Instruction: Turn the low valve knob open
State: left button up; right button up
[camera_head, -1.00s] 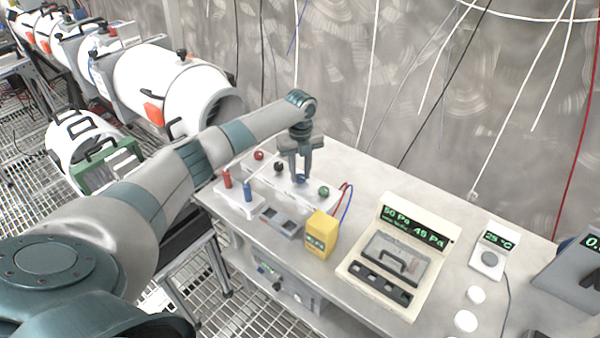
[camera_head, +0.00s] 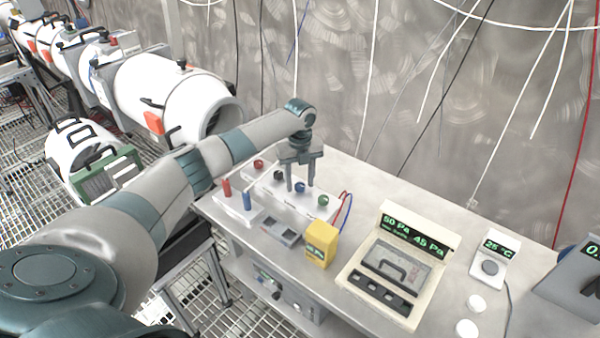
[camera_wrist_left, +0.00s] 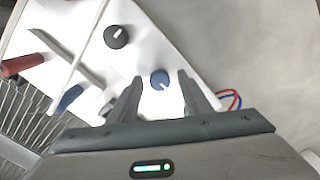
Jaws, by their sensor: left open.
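A white panel box (camera_head: 262,186) on the table carries a red knob (camera_head: 258,165), a dark knob (camera_head: 279,175), a blue knob (camera_head: 299,187) and a green knob (camera_head: 323,200). Which one is labelled the low valve is too small to read. My left gripper (camera_head: 301,187) points down over the blue knob, open. In the left wrist view the blue knob (camera_wrist_left: 160,78), with a white mark, lies between my spread fingertips (camera_wrist_left: 160,77), with gaps on both sides. The dark knob (camera_wrist_left: 116,36) sits beyond it. My right gripper is not in view.
A lower white block with red (camera_head: 227,186) and blue (camera_head: 247,202) upright handles stands left of the panel. A yellow meter (camera_head: 321,244) and a cream gauge case (camera_head: 396,270) stand in front and to the right. The tabletop behind the panel is clear.

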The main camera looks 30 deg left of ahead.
aim_at(300, 184)
pick_arm(q)
jog(key=shift+r, duration=0.1)
jog(key=shift+r, duration=0.25)
notch_tip(300, 184, up, 17)
jog(key=b, duration=0.4)
jog(key=shift+f, duration=0.15)
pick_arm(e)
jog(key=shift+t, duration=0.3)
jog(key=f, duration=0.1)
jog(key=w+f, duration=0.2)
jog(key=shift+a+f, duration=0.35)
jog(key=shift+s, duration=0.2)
